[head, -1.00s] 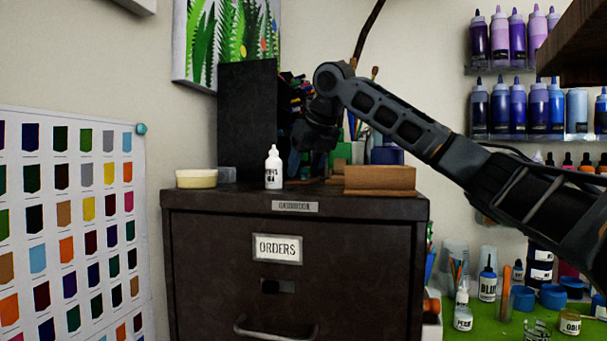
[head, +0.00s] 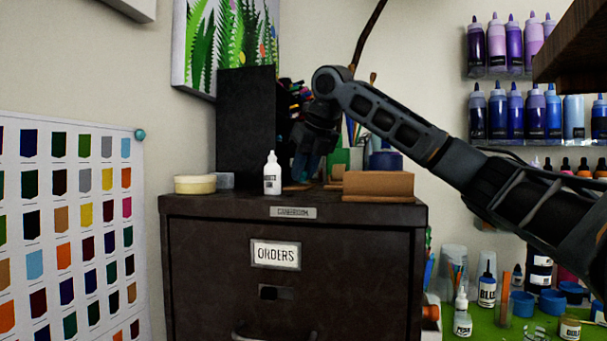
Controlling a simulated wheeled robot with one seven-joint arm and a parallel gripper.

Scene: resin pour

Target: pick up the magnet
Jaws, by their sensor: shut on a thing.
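My gripper (head: 302,168) reaches down just above the top of the dark cabinet (head: 340,217), to the right of the white bottle (head: 272,177) and in front of the dark upright box (head: 246,125). Its fingers look bluish and are small and dark in this view. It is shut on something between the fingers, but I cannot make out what. No magnet can be clearly told on the cabinet top. A round teal knob (head: 140,135), perhaps a pin or magnet, sits at the top right corner of the colour chart (head: 70,205).
On the cabinet top stand a cream round tub (head: 195,185) at the left and a brown block (head: 379,184) at the right. Pens and brushes stand behind my gripper. Paint bottles (head: 517,110) line wall shelves at the right. A green table (head: 487,326) holds more bottles.

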